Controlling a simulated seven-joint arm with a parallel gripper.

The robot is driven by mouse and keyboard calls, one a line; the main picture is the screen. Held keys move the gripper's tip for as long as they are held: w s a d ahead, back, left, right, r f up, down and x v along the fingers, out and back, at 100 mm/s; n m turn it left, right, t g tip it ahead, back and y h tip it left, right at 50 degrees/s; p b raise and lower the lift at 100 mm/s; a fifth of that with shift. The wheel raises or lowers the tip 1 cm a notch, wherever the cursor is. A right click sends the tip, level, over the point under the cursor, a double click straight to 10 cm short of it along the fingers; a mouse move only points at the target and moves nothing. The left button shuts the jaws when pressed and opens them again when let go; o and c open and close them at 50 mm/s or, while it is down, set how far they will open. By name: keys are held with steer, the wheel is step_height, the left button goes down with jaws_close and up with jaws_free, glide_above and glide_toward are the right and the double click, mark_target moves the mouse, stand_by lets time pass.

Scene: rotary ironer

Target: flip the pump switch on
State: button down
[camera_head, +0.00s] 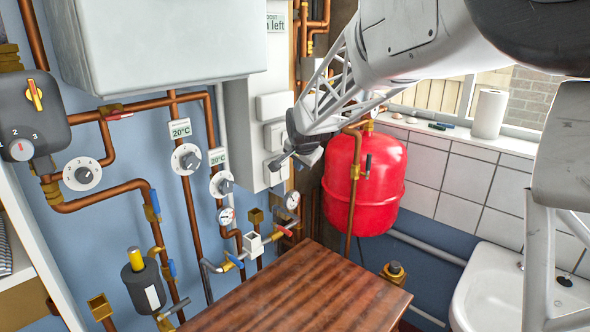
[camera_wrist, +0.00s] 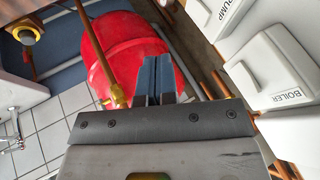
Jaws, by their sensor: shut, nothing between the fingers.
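The pump switch (camera_wrist: 207,12) is a white box marked PUMP at the top edge of the wrist view, partly cut off. Beside it, lower right, is a similar white boiler switch (camera_wrist: 262,62) with a raised rocker. In the head view several white switch boxes (camera_head: 274,105) are stacked on a white wall panel; their labels are not legible there. My gripper (camera_head: 275,164) is beside the lowest box in the head view. In the wrist view its fingers (camera_wrist: 152,62) are shut and empty, to the left of both switches. Whether it touches a box is unclear.
A red tank (camera_head: 364,190) stands right of my gripper, close to it. Copper pipes with dials and valves cover the blue wall on the left. A wooden top (camera_head: 300,290) lies below, and a white sink (camera_head: 500,285) is at the right.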

mark_target(287, 175)
steer(key=w+a+f, duration=0.3)
steer(key=w+f, duration=0.5)
steer(key=shift+w+a+f, duration=0.15)
steer(key=shift+a+f, duration=0.05)
steer(key=shift+f, duration=0.05)
stand_by(0.5)
stand_by(0.4)
steer(key=shift+w+a+f, duration=0.1)
steer(key=shift+w+a, duration=0.15)
steer(key=shift+r, duration=0.85)
